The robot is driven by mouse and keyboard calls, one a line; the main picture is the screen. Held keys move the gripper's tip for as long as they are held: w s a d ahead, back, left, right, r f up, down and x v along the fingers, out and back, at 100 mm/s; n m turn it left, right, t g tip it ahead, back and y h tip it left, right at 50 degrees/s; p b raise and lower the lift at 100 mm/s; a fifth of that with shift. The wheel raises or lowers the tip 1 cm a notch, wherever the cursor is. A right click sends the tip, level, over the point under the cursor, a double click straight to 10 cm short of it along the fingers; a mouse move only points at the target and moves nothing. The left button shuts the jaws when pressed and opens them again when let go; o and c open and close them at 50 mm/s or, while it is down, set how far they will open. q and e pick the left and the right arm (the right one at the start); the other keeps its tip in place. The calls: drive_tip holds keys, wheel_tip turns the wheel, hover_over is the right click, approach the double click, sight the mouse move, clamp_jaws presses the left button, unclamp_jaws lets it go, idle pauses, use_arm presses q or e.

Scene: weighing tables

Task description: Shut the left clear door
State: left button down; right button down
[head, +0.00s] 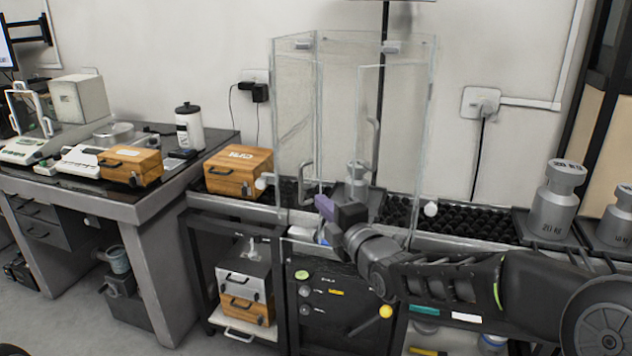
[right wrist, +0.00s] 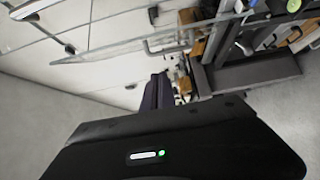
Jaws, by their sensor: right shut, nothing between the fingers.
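The clear enclosure (head: 410,90) stands on the bench in the middle of the head view. The left clear door (head: 295,110) is its tall see-through left panel, with a grey handle (head: 305,186) low down; it looks swung out at an angle, though clear edges overlap. A clear panel with a handle (right wrist: 165,48) also crosses the right wrist view; I cannot tell which door it is. My right gripper (head: 324,206) is shut and empty, its purple fingertip just right of and below the left handle. Its fingers (right wrist: 158,92) appear below the panel. Contact is unclear. My left gripper is out of view.
A metal weight (head: 356,185) stands inside the enclosure. A wooden box (head: 238,171) sits close on the left. A second handle (head: 374,145) shows further right. A large weight (head: 556,200) stands at the right. A lower cart holds boxes (head: 245,285).

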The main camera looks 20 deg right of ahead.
sight(318, 180)
drive_tip(key=w, duration=0.3)
drive_tip(key=w+p, duration=0.1)
drive_tip(key=w, duration=0.3)
drive_tip(key=w+p, duration=0.1)
drive_tip(key=w, duration=0.3)
drive_tip(key=shift+d, duration=0.3)
drive_tip(key=shift+w+d, duration=0.3)
drive_tip(key=shift+d, duration=0.15)
